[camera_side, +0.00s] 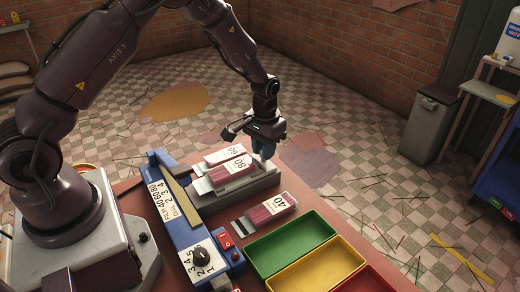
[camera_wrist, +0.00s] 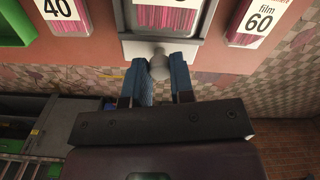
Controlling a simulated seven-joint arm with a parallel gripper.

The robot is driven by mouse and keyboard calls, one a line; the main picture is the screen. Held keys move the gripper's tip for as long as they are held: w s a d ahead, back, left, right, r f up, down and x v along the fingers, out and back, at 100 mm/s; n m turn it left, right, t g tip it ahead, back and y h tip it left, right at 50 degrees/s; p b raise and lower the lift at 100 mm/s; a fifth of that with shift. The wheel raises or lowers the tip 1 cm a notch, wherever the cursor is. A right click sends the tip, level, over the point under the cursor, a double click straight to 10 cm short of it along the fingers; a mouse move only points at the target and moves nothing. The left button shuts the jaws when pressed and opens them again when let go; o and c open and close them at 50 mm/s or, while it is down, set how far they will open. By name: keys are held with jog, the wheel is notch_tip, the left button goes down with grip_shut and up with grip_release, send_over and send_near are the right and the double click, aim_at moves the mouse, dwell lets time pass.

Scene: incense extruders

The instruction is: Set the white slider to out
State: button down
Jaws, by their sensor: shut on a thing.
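The slider is a pale grey-white tray (camera_wrist: 160,48) with a round grey knob (camera_wrist: 158,66) on its end, seen at top centre in the wrist view. In the side view the tray (camera_side: 236,188) sits beyond the blue machine, with a pink-and-white cartridge marked 80 (camera_side: 232,168) in it. My gripper (camera_side: 265,148) is at the tray's far end, pointing down. In the wrist view its blue fingers (camera_wrist: 159,72) stand on both sides of the knob, shut on it. The knob is hidden in the side view.
The blue machine (camera_side: 183,222) has a dial and a red switch. A cartridge marked 40 (camera_side: 270,208) lies on the red table and one marked 60 (camera_side: 222,155) is behind the tray. Green (camera_side: 262,255) and yellow (camera_side: 318,270) bins stand at front right. Floor lies beyond the table edge.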

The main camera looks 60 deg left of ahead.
jog(key=shift+w, duration=0.3)
jog(key=c, duration=1)
grip_release()
jog(key=shift+s, duration=0.1)
notch_tip(320, 180, up, 13)
jog(key=s+d+r+m+t, duration=0.1)
jog(key=s+d+r+t, duration=0.1)
jog(key=s+r, duration=0.3)
jog(key=s+d+r+m+t, duration=0.1)
jog(key=s+r, duration=0.4)
jog(key=s, duration=0.6)
jog(key=s+d+r+m+t, duration=0.1)
jog(key=s+d+r+t, duration=0.1)
jog(key=s+r, duration=0.3)
jog(key=shift+s+d+t, duration=0.2)
jog(key=shift+s+d, duration=0.05)
jog(key=shift+s, duration=0.5)
jog(key=shift+s+d+t, duration=0.2)
jog(key=shift+s+d, duration=0.05)
jog(key=shift+s, duration=0.45)
